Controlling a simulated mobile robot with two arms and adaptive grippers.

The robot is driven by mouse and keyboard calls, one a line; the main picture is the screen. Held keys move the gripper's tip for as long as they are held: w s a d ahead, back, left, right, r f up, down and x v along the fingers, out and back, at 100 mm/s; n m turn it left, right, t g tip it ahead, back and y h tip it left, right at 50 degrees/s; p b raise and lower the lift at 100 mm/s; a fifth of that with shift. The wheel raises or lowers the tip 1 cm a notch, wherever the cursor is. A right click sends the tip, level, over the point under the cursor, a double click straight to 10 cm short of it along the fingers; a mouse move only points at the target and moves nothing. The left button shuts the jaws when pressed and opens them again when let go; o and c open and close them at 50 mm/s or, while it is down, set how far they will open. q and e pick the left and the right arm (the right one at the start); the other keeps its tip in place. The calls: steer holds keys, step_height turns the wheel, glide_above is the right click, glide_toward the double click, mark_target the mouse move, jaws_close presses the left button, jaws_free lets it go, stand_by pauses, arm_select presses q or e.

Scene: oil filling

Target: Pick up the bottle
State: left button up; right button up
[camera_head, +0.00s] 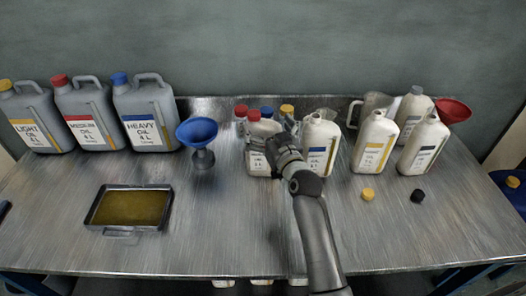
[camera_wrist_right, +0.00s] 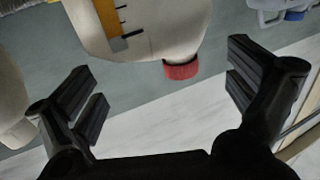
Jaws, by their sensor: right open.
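A cream-white bottle (camera_head: 258,130) with a red cap and a white label stands on the metal table. My right gripper (camera_head: 270,133) is open right at it and hides part of it in the head view. In the right wrist view, a white bottle (camera_wrist_right: 140,30) with a red cap (camera_wrist_right: 181,71) shows upside down ahead of the open fingers of my right gripper (camera_wrist_right: 160,88). I cannot tell whether a finger touches it. More white bottles stand to the right: one with a blue label (camera_head: 318,145), one with a yellow label (camera_head: 374,143), one with a dark label (camera_head: 424,146). My left gripper is not in view.
Grey jugs of light (camera_head: 40,110), medium (camera_head: 100,105) and heavy oil (camera_head: 157,105) stand at the back left. A blue funnel (camera_head: 197,131) stands beside them. An oil tray (camera_head: 165,210), a yellow cap (camera_head: 368,194) and a black cap (camera_head: 417,196) lie nearer. The front right is clear.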

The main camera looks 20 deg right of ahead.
mark_target(261, 119)
steer(key=w+p, duration=0.1)
steer(key=w, duration=0.3)
steer(key=shift+w+a, duration=0.1)
steer(key=shift+a, duration=0.05)
steer(key=shift+w, duration=0.2)
steer(key=shift+c, duration=1.1)
steer(key=shift+s+a+f, duration=0.1)
steer(key=shift+a, duration=0.05)
steer(key=c, duration=1.5)
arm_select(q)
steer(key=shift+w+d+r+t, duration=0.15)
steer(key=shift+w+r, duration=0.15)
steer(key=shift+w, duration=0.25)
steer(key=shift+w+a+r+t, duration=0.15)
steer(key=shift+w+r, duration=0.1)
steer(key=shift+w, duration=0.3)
arm_select(e)
steer(key=shift+f, duration=0.2)
jaws_close()
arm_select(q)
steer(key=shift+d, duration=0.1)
arm_select(e)
steer(key=shift+r, duration=0.15)
